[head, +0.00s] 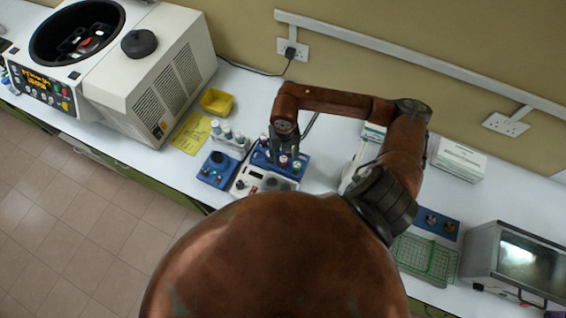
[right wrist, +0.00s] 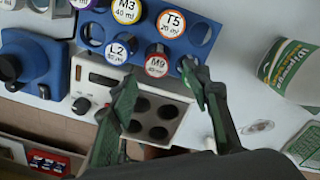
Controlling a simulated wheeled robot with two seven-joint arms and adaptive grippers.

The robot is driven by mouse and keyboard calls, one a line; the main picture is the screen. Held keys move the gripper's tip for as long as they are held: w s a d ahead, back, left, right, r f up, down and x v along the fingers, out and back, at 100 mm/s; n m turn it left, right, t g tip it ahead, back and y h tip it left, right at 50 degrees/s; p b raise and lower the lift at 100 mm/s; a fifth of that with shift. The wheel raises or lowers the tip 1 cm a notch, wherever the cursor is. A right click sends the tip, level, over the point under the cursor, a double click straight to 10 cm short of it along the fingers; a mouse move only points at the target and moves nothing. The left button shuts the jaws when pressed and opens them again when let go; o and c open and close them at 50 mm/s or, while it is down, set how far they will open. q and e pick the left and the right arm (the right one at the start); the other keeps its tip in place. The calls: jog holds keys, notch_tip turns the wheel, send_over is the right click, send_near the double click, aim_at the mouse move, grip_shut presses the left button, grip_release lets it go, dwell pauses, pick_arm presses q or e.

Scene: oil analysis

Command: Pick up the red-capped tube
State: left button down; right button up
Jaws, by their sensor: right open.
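The red-capped tube (right wrist: 157,64), its label reading M9 with a red ring, stands upright in the front row of a blue rack (right wrist: 205,35). Its cap also shows in the head view (head: 283,160), just below my right gripper (head: 284,147). In the right wrist view the right gripper (right wrist: 160,82) is open and empty, with a fingertip to either side of the red cap; I cannot tell the height gap. Tubes L2 (right wrist: 117,52), T5 (right wrist: 172,23) and M3 (right wrist: 127,10) stand close by in the rack. My left gripper is not in view.
A white block with dark wells (right wrist: 157,112) adjoins the rack. A blue device (right wrist: 30,65) stands left, a white tub (right wrist: 288,70) right. In the head view, a large centrifuge (head: 130,70) and yellow tray (head: 216,102) are left, a green wire rack (head: 425,260) right.

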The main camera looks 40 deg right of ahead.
aim_at(283, 159)
jog(key=f, duration=0.1)
jog(key=w+f+p, duration=0.1)
jog(key=shift+f, duration=0.4)
jog(key=shift+s+f+p, duration=0.25)
jog(key=shift+f+p, duration=0.05)
jog(key=shift+f, duration=0.8)
jog(key=shift+w, duration=0.2)
jog(key=shift+c, duration=0.6)
jog(key=shift+s, duration=0.1)
jog(key=c, duration=0.6)
grip_shut()
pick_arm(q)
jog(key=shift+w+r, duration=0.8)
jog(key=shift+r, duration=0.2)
